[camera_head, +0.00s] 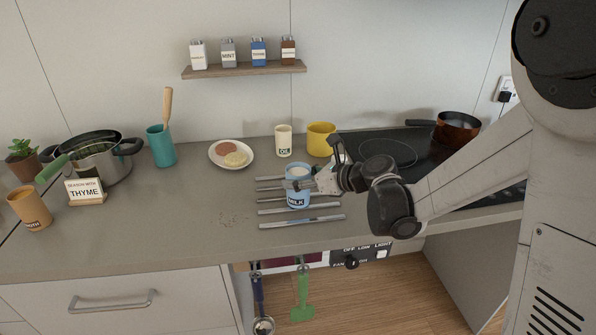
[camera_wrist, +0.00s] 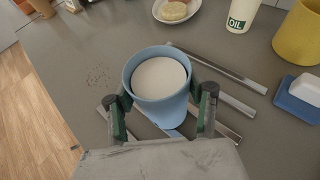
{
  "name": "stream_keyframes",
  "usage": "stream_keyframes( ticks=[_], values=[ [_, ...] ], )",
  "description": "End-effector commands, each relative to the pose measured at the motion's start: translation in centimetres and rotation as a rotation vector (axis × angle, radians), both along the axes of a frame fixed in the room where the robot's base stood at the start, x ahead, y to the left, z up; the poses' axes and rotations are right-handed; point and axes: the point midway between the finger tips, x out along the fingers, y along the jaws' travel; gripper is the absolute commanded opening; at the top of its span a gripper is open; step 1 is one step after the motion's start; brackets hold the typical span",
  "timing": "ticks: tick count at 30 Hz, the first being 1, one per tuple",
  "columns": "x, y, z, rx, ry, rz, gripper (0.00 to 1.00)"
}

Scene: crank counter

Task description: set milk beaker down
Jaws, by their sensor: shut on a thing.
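The milk beaker (camera_head: 297,190) is light blue with a dark "MILK" label and white contents. It is upright over the metal bars (camera_head: 300,209) on the counter, right of the centre of the head view. My gripper (camera_head: 312,184) reaches it from the right and is shut on it. In the wrist view the beaker (camera_wrist: 158,88) sits between the two dark fingers of my gripper (camera_wrist: 162,108), one on each side. Whether its base touches the bars or hangs just above them, I cannot tell.
A white oil cup (camera_head: 284,141), a yellow mug (camera_head: 320,139) and a plate (camera_head: 231,155) stand behind. The black cooktop (camera_head: 386,151) with a copper pan (camera_head: 457,127) is at right. A blue-and-white block (camera_wrist: 300,92) lies near the bars. Counter left of them is mostly free, with specks.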

Motion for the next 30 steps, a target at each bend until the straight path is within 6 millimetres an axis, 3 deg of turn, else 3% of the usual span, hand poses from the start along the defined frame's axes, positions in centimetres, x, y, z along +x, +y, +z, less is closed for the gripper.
stream_keyframes(
  ticks=[12,13,17,30],
  values=[
    [-0.01,0.01,-0.39,0.0,0.0,0.0,0.07],
    [-0.01,0.0,-0.42,0.0,0.0,0.0,0.49],
    [-0.01,0.02,-0.33,0.0,0.0,0.0,0.66],
    [-0.33,-0.58,0.32,0.0,0.0,-0.002,0.67]
  ],
)
